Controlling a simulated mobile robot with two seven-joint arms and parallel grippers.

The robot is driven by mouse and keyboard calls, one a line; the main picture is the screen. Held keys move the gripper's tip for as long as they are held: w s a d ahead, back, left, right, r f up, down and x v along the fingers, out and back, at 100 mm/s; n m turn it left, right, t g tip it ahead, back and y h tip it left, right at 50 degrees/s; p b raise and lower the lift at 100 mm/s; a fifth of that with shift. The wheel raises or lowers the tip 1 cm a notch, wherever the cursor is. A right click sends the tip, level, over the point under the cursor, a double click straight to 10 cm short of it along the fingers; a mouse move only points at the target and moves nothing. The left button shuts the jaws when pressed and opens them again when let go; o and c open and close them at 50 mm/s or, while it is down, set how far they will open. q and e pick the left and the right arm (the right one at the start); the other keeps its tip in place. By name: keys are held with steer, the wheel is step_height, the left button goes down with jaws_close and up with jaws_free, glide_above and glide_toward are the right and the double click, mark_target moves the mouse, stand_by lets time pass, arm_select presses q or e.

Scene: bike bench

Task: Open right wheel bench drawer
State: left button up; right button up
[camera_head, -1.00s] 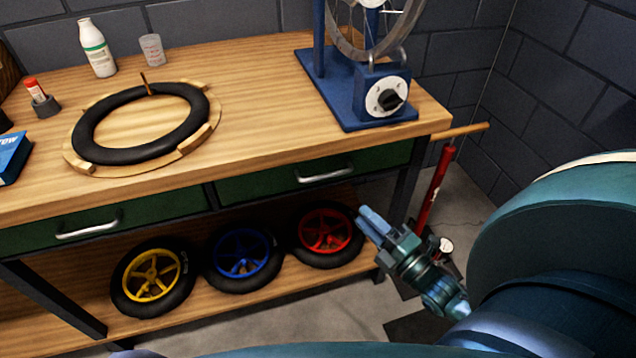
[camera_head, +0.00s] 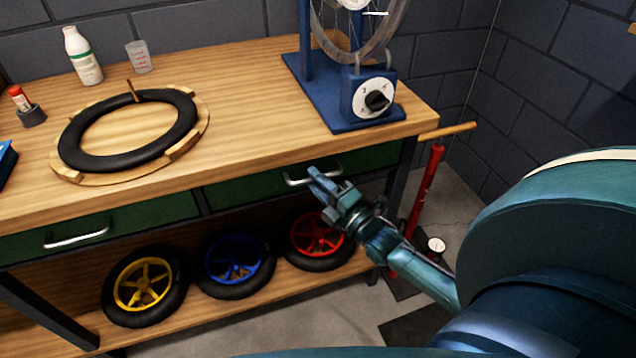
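The right bench drawer (camera_head: 245,190) has a dark green front under the wooden top and is shut. My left gripper is not in view.
The left drawer (camera_head: 130,220) is shut. The benchtop (camera_head: 240,110) bears a blue wheel stand (camera_head: 340,115) and a black tyre (camera_head: 75,155). A red pump (camera_head: 424,190) stands right of the bench.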

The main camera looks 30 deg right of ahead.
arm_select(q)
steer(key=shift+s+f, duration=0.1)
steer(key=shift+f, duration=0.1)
arm_select(e)
jaws_close()
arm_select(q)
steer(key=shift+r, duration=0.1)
